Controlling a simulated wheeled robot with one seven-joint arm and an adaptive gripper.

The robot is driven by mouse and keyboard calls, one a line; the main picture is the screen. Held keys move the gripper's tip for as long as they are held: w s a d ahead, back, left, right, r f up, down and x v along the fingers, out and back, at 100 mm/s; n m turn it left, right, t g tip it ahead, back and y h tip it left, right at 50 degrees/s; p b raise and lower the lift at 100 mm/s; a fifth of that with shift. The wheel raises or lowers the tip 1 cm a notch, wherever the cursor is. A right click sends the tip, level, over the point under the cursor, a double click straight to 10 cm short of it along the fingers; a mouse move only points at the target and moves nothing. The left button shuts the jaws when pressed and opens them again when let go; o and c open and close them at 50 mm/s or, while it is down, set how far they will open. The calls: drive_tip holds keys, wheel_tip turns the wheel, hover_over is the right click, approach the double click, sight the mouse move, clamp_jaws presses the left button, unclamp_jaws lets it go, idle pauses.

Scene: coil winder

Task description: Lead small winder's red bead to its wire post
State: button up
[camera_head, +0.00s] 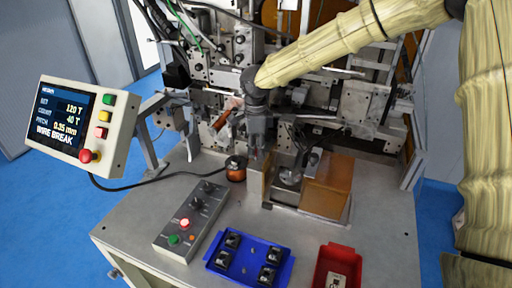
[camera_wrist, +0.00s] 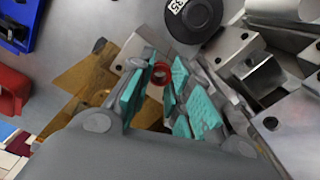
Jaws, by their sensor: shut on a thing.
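My gripper (camera_head: 258,152) points down over the machine's table, just right of a copper wire spool (camera_head: 236,170). In the wrist view its teal-padded fingers (camera_wrist: 160,82) are closed around a small red bead (camera_wrist: 161,71), seen as a ring near the fingertips. In the head view the bead is hidden by the gripper. The spool's black cap (camera_wrist: 193,12) marked 35 shows at the top of the wrist view. I cannot make out the wire or single out its post among the metal fittings.
Amber guards (camera_head: 328,185) stand right of my gripper. A grey switch box (camera_head: 190,222), a blue tray (camera_head: 225,262) with several black parts and a red bin (camera_head: 327,262) sit in front. A tilted panel (camera_head: 82,125) reads WIRE BREAK.

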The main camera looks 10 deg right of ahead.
drive_tip(key=shift+f, duration=1)
drive_tip(key=o, duration=0.8)
drive_tip(key=shift+c, duration=0.2)
drive_tip(key=shift+r, duration=0.1)
wheel_tip(320, 180, up, 12)
